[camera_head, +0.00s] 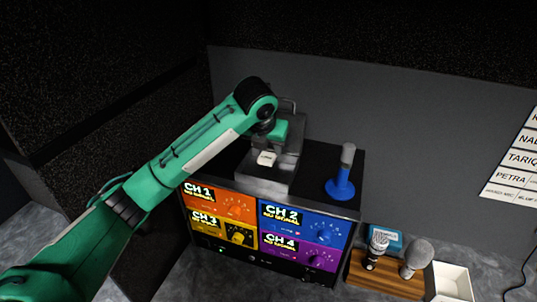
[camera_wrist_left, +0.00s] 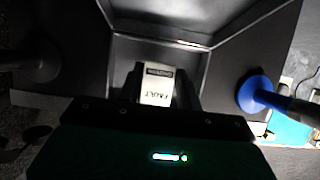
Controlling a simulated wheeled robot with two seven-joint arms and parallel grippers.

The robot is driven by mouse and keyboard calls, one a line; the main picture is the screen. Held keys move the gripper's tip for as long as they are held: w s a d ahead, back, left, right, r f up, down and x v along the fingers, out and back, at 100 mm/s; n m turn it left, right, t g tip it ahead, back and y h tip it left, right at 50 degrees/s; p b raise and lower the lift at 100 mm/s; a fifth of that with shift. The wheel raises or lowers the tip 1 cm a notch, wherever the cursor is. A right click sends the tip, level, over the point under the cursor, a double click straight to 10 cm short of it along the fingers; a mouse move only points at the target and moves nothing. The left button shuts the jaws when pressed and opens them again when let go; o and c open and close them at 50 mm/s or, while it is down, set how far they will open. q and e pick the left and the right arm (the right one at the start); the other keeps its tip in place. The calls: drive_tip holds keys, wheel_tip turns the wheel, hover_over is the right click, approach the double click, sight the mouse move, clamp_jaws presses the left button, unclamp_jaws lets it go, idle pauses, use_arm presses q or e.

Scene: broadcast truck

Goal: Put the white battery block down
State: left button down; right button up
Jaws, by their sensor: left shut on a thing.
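The white battery block (camera_head: 267,158) shows at the end of my left arm, and in the left wrist view (camera_wrist_left: 157,87) it bears the word FAULT. My left gripper (camera_head: 268,152) is shut on it, with one dark finger on each side of the block in the wrist view. The block is inside or just over a grey open bin (camera_head: 262,187) on top of the channel rack. I cannot tell whether the block touches the bin's floor. My right gripper is not in view.
A blue stand (camera_head: 340,187) with a grey top stands right of the bin on the rack (camera_head: 350,212). Two microphones (camera_head: 377,250) (camera_head: 416,257), a wooden block (camera_head: 385,281) and a white tray (camera_head: 452,283) are lower right. A wall stands behind.

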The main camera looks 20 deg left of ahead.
sight(267, 155)
use_arm(q)
drive_tip(key=shift+f, duration=0.8)
wheel_tip(267, 155, down, 2)
drive_tip(key=shift+f+p, duration=0.1)
drive_tip(key=shift+p, duration=0.65)
drive_tip(key=shift+f, duration=0.45)
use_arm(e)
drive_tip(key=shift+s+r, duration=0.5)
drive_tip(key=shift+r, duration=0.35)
use_arm(q)
drive_tip(key=c, duration=0.9)
unclamp_jaws()
drive_tip(key=shift+c, duration=0.2)
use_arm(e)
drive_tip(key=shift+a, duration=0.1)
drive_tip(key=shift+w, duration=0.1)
